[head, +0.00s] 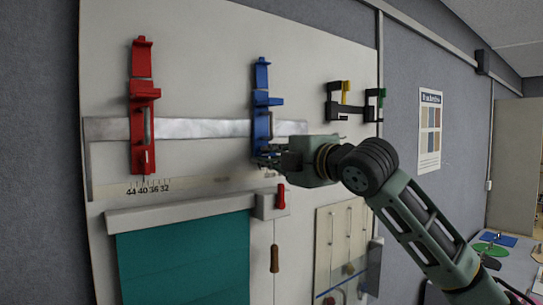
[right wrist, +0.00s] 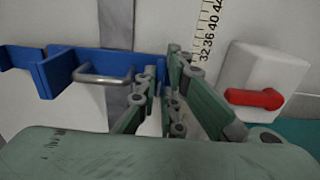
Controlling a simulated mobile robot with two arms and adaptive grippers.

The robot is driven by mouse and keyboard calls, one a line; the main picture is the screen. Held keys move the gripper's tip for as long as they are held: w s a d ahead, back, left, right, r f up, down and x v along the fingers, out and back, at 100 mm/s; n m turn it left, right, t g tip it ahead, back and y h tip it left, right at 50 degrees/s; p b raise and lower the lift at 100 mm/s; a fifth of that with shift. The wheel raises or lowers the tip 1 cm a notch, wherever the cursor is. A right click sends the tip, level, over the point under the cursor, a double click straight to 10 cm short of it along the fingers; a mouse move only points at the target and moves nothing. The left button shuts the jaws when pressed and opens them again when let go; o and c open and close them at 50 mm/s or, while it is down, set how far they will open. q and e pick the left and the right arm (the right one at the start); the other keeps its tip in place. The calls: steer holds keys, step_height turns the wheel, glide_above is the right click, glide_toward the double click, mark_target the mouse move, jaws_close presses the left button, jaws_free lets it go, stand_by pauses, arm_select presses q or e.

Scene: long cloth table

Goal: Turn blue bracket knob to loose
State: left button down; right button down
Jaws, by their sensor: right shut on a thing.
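The blue bracket (head: 262,100) is mounted upright on the white wall board, across a horizontal metal bar. In the right wrist view the blue bracket (right wrist: 115,64) runs in from the left, with a grey metal handle loop on it. My right gripper (head: 266,156) is at the bracket's lower end. In the right wrist view its green fingers (right wrist: 166,78) are close together at that end, shut on the bracket's knob. The knob itself is hidden between the fingers, so its turn position cannot be told. My left gripper is not in view.
A red bracket (head: 142,105) is on the same metal bar (head: 200,129) to the left. Below are a number scale (head: 150,187), a white box with a red lever (head: 281,196) and a teal cloth (head: 185,262). Black clamps (head: 338,107) are at upper right.

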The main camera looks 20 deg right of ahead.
steer(key=c, duration=1.9)
jaws_free()
steer(key=shift+f, duration=0.1)
steer(key=shift+c, duration=0.2)
steer(key=shift+o, duration=0.4)
steer(key=shift+s, duration=0.1)
steer(key=shift+s, duration=0.1)
steer(key=v, duration=0.7)
steer(key=shift+s+d, duration=0.15)
steer(key=shift+s, duration=0.15)
